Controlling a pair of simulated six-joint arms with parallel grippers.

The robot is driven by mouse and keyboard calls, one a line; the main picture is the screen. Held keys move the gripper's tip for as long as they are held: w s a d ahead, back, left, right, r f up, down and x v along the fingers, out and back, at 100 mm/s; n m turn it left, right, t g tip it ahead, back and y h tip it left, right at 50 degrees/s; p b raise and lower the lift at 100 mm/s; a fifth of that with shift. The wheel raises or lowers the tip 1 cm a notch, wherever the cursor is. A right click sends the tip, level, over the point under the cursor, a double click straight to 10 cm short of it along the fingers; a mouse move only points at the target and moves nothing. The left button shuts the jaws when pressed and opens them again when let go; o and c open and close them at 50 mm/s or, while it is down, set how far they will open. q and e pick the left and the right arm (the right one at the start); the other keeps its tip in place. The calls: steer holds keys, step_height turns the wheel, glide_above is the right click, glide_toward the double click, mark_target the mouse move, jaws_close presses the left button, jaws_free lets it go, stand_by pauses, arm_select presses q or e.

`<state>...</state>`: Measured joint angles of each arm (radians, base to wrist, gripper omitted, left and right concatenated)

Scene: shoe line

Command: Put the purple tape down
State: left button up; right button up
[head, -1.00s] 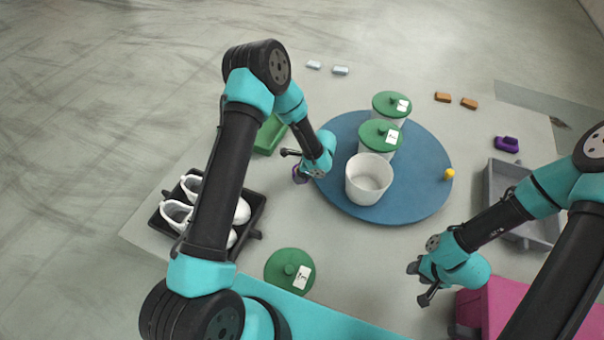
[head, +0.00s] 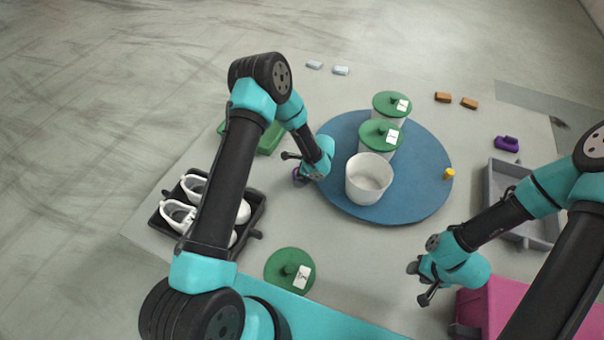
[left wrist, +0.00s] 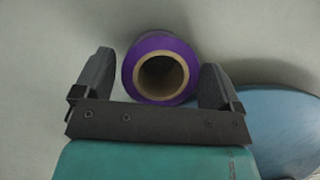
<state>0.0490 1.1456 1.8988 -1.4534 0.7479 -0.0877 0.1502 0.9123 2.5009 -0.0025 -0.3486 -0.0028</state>
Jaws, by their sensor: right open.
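The purple tape (head: 298,176) is a roll low at my left gripper (head: 296,167), left of the blue round mat in the head view, where it is partly hidden by the gripper. In the left wrist view the purple tape (left wrist: 186,55) has its tan core hole facing the camera. It sits between the two fingers of my left gripper (left wrist: 158,80). A narrow gap shows at the left finger, and the right finger is close beside the roll. The fingers look open around it. My right gripper (head: 420,283) is open and empty at the lower right.
The blue round mat (head: 420,190) carries a white open pot (head: 366,190), two green-lidded pots and a yellow piece (head: 448,174). A black tray (head: 168,227) with white shoes is at left. A green lid (head: 280,262) lies in front. A grey bin (head: 494,190) stands right.

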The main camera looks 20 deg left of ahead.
arm_select(q)
steer(key=shift+o, duration=0.4)
steer(key=v, duration=1.7)
steer(key=shift+d, duration=0.25)
steer(key=shift+o, duration=0.4)
steer(key=shift+r, duration=0.1)
